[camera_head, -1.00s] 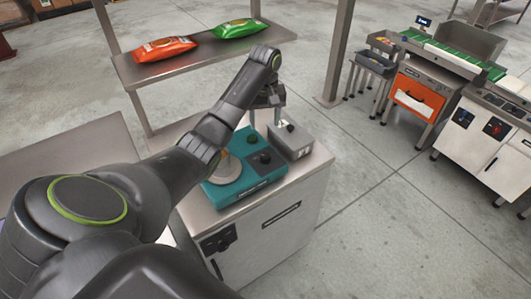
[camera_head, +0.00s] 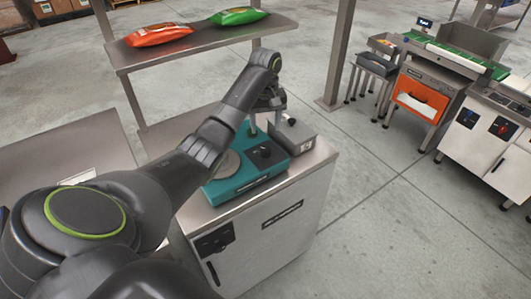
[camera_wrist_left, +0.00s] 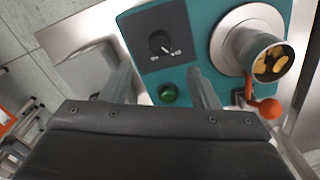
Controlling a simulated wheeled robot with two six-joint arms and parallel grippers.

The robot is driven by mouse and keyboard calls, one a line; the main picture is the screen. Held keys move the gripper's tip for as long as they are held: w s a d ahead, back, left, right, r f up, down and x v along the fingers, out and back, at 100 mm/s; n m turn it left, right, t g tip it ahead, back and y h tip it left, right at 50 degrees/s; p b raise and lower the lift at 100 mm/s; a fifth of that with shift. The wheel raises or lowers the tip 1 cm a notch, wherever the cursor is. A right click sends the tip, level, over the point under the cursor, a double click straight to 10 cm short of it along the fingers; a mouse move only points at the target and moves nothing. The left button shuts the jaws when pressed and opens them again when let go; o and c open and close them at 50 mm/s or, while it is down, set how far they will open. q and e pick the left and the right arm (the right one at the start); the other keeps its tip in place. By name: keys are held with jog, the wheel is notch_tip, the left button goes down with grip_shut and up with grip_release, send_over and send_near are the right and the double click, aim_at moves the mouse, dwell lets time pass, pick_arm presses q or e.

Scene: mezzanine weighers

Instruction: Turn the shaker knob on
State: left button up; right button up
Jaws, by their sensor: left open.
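The teal shaker (camera_head: 228,190) sits on a white cabinet's steel top, with a round grey plate and a dark knob panel (camera_head: 266,155). In the left wrist view the black shaker knob (camera_wrist_left: 160,42) has a white pointer line slanting to the lower right. A green button (camera_wrist_left: 168,94) lies below it. My left gripper (camera_head: 266,124) is open above the knob panel, fingers pointing down. In the wrist view its fingers (camera_wrist_left: 162,82) stand apart, either side of the green button, with nothing between them. The knob lies beyond them, apparently untouched. My right gripper is not in view.
In the wrist view, a cup (camera_wrist_left: 250,45) of golden pieces and an orange ball-ended lever (camera_wrist_left: 266,108) are near the right finger. A shelf (camera_head: 200,45) with orange and green bags is behind.

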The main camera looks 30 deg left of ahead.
aim_at(265, 148)
pick_arm(q)
notch_tip(265, 148, down, 9)
jog(key=shift+f+p, duration=0.15)
jog(key=shift+p, duration=0.7)
jog(key=c, duration=1)
